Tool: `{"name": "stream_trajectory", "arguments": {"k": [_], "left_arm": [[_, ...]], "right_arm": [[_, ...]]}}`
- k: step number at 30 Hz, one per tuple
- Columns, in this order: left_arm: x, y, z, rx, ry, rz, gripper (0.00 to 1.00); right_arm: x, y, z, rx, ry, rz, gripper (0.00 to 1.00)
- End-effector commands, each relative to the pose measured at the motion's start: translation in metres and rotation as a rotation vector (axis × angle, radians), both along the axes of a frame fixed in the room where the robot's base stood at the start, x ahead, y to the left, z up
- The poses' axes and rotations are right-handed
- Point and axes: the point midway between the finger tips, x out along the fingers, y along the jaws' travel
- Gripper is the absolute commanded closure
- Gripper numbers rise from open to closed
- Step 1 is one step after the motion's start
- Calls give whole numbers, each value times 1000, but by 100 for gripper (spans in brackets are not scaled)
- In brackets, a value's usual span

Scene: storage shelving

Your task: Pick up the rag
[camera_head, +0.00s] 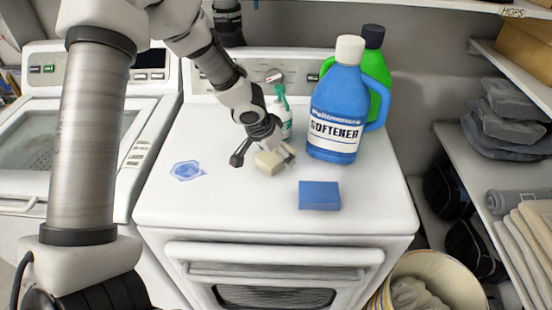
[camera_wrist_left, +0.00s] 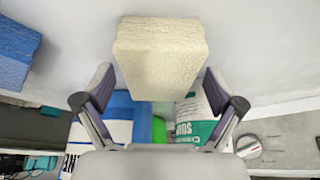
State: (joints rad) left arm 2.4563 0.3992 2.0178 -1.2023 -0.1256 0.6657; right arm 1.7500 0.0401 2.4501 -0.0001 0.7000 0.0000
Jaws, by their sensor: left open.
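A cream folded block (camera_head: 268,163), with a cloth-like texture, lies on the white machine top. A blue block (camera_head: 319,195) lies to its right and nearer the front. I cannot tell for sure which one is the rag. My left gripper (camera_head: 263,154) is open at the cream block, with one finger to each side of it in the head view. In the left wrist view, the cream block (camera_wrist_left: 160,60) shows between the open fingers of my left gripper (camera_wrist_left: 159,88), with gaps on both sides. The blue block (camera_wrist_left: 14,55) is at the upper left there. My right gripper is not in view.
A blue softener bottle (camera_head: 337,105) and a green bottle (camera_head: 381,88) stand behind on the right. A spray bottle (camera_head: 281,115) stands close behind my gripper. A blue spill (camera_head: 187,170) is on the left. A basket (camera_head: 440,275) stands below right. The front left top is clear.

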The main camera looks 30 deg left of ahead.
Motion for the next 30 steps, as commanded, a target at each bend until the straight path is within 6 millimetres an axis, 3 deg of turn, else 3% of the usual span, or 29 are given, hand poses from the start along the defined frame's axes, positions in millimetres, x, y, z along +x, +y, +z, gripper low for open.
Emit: {"name": "stream_trajectory", "arguments": {"k": [30], "left_arm": [[0,0,-5,-1,0,0,6]], "right_arm": [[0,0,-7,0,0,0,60]]}}
